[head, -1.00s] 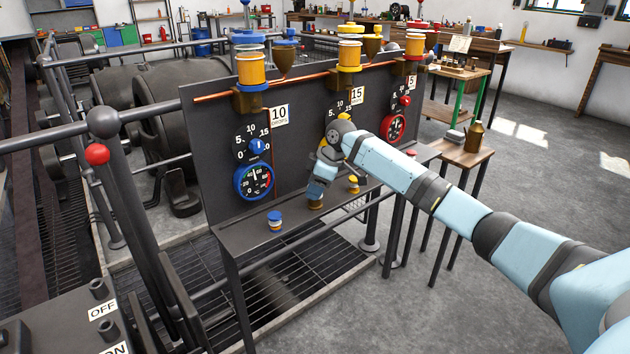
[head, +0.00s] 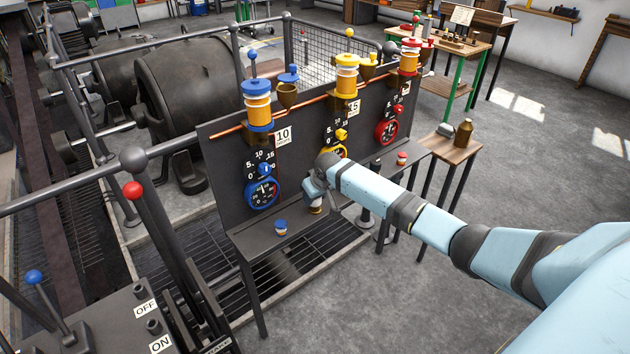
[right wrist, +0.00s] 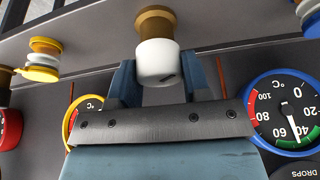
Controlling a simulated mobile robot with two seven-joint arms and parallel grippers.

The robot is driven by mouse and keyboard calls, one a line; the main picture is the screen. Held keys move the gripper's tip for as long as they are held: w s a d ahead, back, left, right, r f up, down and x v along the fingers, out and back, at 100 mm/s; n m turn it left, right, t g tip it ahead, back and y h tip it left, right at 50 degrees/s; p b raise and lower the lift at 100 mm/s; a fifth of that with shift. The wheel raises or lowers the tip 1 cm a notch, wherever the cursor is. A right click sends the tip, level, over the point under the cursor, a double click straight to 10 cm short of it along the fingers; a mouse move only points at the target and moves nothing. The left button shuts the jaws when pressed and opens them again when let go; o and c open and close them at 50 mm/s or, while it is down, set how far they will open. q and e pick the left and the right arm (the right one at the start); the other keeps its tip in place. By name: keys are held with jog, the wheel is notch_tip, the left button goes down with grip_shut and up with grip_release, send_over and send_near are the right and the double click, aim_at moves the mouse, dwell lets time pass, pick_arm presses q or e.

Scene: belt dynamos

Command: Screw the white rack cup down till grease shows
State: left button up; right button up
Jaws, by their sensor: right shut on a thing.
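The white rack cup (right wrist: 158,62) is in the middle of the right wrist view, a white cap on a brass-coloured base (right wrist: 155,25), with a small dark mark on its side. My right gripper (right wrist: 166,84) is shut on the white cap, one finger on each side. In the head view my right gripper (head: 316,196) is low at the panel's shelf, and the cup (head: 316,209) shows just beneath it, mostly hidden. I cannot make out any grease on it. My left gripper is not in view.
On the same shelf (head: 262,244) stand a blue cup (head: 280,227) to the left and a red cup (head: 402,158) to the right. A yellow cup (right wrist: 42,73) shows in the right wrist view. The panel with gauges (head: 262,193) rises close behind.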

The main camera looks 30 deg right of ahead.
jog(key=m+p, duration=0.1)
jog(key=m+h+p, duration=0.1)
jog(key=p, duration=0.1)
jog(key=m+p, duration=0.1)
jog(key=m, duration=0.1)
jog(key=shift+a+r+p, duration=0.1)
jog(key=shift+r+p, duration=0.15)
jog(key=shift+p, duration=0.1)
jog(key=shift+f+m+g+h+p, duration=0.15)
jog(key=shift+m+g+h+p, duration=0.15)
jog(key=shift+m+h+p, duration=0.45)
jog(key=shift+m, duration=0.45)
jog(key=o, duration=0.9)
jog(key=shift+f, duration=0.1)
jog(key=v, duration=1.3)
jog(key=shift+s+r+p, duration=0.15)
jog(key=shift+r+p, duration=0.15)
jog(key=shift+r, duration=0.1)
